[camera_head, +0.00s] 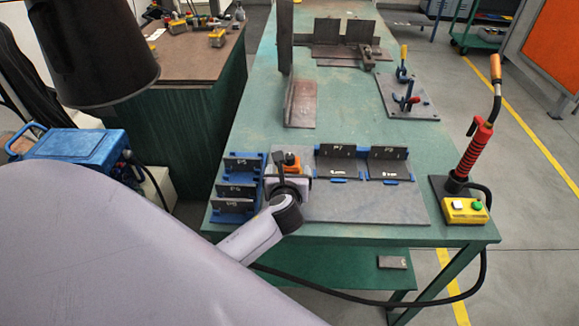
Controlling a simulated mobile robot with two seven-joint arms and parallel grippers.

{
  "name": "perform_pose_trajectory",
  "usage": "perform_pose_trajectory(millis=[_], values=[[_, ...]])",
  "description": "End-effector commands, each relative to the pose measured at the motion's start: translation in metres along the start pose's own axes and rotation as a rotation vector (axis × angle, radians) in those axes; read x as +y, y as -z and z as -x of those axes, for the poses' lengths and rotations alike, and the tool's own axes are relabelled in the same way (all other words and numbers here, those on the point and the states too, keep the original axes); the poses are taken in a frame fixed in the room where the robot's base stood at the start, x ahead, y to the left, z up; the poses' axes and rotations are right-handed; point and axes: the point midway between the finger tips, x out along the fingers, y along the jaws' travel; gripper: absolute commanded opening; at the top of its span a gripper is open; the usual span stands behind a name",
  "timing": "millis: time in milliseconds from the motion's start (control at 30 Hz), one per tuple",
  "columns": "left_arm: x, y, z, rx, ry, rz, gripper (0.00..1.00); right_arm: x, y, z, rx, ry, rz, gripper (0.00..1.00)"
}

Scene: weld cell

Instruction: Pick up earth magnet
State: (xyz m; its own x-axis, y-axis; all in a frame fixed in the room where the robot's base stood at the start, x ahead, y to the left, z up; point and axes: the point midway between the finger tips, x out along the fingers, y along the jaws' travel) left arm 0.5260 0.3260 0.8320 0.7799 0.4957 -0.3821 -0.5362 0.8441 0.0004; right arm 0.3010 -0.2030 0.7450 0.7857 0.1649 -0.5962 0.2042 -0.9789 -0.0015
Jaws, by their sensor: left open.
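A small orange block with a dark part (291,159), which may be the earth magnet, shows at the far side of my left gripper on the green table. My left gripper (289,183) is over the near left part of the table, between the blue rack and the grey plate. It is open, but its fingers are small and partly hidden by my wrist. I cannot tell whether it touches the orange block. My right gripper is not in view.
A blue rack (232,205) holds dark plates left of my gripper. A red-handled torch (474,150) and yellow button box (465,212) are at the right edge. Clamps (407,100) and steel pieces stand farther back.

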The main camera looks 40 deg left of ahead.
Motion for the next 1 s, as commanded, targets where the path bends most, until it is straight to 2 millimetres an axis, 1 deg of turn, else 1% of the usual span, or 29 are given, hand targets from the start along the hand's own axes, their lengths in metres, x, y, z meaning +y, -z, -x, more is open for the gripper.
perform_pose_trajectory(millis=[33,100,233,367,567,600,667,700,767,800,833,867,1000], values=[[-0.002,-0.002,-0.008,-0.001,0.000,0.001,0.87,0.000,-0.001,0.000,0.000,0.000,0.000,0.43],[-0.002,-0.002,-0.016,0.001,0.000,0.000,0.87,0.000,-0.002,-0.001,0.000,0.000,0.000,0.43],[-0.002,-0.002,-0.028,0.001,0.000,0.000,0.87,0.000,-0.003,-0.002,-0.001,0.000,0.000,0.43],[-0.002,-0.002,-0.032,0.001,0.001,0.001,0.87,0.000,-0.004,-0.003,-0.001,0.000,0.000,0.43],[-0.002,-0.002,-0.032,0.001,0.002,0.000,0.87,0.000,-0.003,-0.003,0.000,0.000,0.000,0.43],[-0.002,-0.002,-0.032,0.001,0.002,0.000,0.74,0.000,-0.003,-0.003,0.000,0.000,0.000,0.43],[-0.002,-0.002,-0.032,0.001,0.002,0.000,0.55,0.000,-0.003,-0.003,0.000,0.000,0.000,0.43],[-0.002,-0.002,-0.032,0.001,0.002,0.000,0.42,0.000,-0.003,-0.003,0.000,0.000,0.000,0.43],[-0.002,-0.002,-0.032,0.001,0.002,0.000,0.22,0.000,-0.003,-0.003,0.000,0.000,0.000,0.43],[-0.002,-0.002,-0.032,0.001,0.002,0.000,0.09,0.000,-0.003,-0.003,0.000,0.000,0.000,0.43],[-0.002,-0.002,-0.032,0.001,0.002,0.000,0.02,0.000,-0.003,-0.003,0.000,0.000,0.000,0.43],[-0.002,-0.005,-0.032,-0.005,0.003,0.001,0.02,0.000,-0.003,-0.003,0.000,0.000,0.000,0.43],[-0.002,-0.005,-0.032,-0.005,0.003,0.001,0.02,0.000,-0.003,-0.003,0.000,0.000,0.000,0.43]])
